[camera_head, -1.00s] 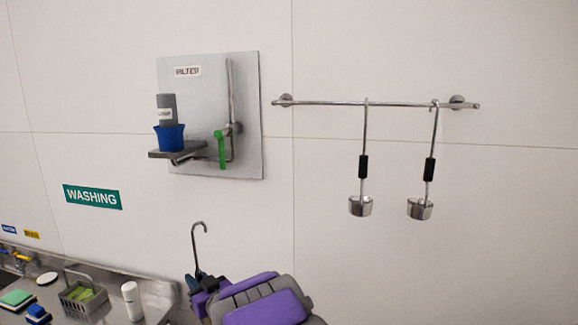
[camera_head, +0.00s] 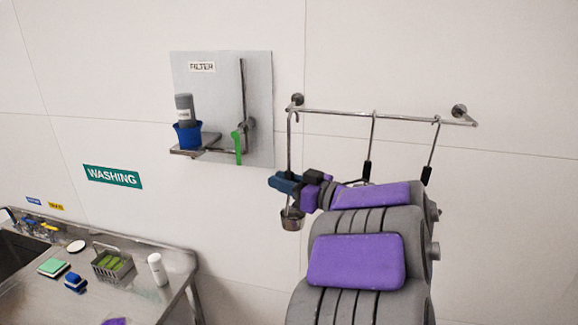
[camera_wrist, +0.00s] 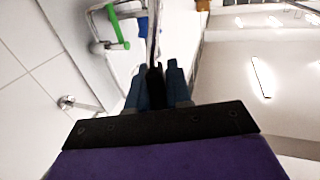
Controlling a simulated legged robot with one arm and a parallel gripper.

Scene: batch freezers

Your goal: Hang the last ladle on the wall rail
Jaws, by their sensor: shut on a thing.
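My gripper (camera_head: 288,183) is shut on the handle of a ladle (camera_head: 290,150). The ladle is upright, its small steel cup (camera_head: 291,220) below my fingers and its hooked top at the left end of the wall rail (camera_head: 400,117). I cannot tell whether the hook bears on the rail or is just in front of it. Two other ladles hang from the rail, a middle one (camera_head: 373,140) and a right one (camera_head: 434,145); my arm hides their lower parts. In the wrist view the fingers (camera_wrist: 157,85) close around the dark grip, with the thin shaft (camera_wrist: 153,35) running up.
A steel filter panel (camera_head: 258,90) with a shelf, blue cup (camera_head: 188,134) and green-handled valve (camera_head: 239,145) is on the wall just left of the rail. A steel sink counter (camera_head: 130,285) with a basket (camera_head: 112,264) and white bottle (camera_head: 158,269) stands lower left.

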